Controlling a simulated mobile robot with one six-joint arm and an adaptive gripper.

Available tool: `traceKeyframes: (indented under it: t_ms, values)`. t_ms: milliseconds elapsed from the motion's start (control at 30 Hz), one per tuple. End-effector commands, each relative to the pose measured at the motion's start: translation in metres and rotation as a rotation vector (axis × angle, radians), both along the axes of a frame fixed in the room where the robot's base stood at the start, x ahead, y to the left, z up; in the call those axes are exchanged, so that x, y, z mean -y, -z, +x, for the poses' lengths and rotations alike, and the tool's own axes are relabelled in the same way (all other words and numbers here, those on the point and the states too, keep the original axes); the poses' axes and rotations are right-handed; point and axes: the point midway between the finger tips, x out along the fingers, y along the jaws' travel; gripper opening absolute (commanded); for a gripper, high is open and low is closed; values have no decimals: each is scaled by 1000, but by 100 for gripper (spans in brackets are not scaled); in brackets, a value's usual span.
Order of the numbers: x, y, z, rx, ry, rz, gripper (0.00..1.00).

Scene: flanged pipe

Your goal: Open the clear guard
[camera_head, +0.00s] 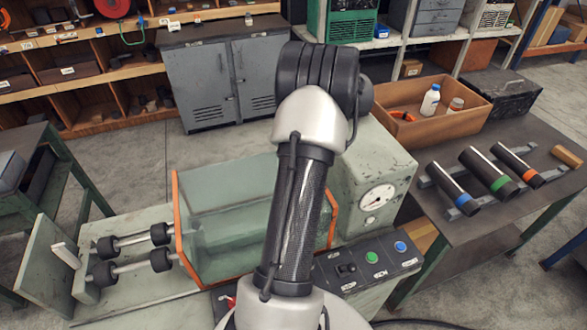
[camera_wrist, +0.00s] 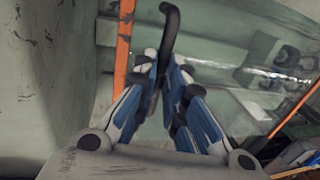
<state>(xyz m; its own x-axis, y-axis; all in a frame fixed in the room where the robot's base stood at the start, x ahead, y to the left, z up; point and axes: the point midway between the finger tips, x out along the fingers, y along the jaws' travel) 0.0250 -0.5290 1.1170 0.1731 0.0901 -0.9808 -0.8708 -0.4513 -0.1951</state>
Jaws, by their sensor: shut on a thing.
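The clear guard (camera_head: 228,215) is a see-through box with orange edges, on the pale green machine between the black rollers and the gauge housing. Its clear panel and an orange edge (camera_wrist: 124,45) also show in the wrist view. A black curved handle (camera_wrist: 171,22) rises between the fingers of my gripper (camera_wrist: 163,68), which is shut on it. Where the handle joins the guard is hidden by the fingers. In the head view my arm covers the guard's right part and hides my gripper.
A gauge housing (camera_head: 372,175) stands right of the guard, with a button panel (camera_head: 368,263) in front. Black rollers (camera_head: 106,246) lie to the left. The right table (camera_head: 460,250) holds several banded pipes and an open box (camera_head: 425,130). Floor is clear behind the machine.

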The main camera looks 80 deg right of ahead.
Motion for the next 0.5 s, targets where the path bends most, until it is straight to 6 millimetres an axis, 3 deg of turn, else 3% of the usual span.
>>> traceKeyframes:
  t_ms: [500]
  values:
    - [5,0,-9,0,1,0,0]
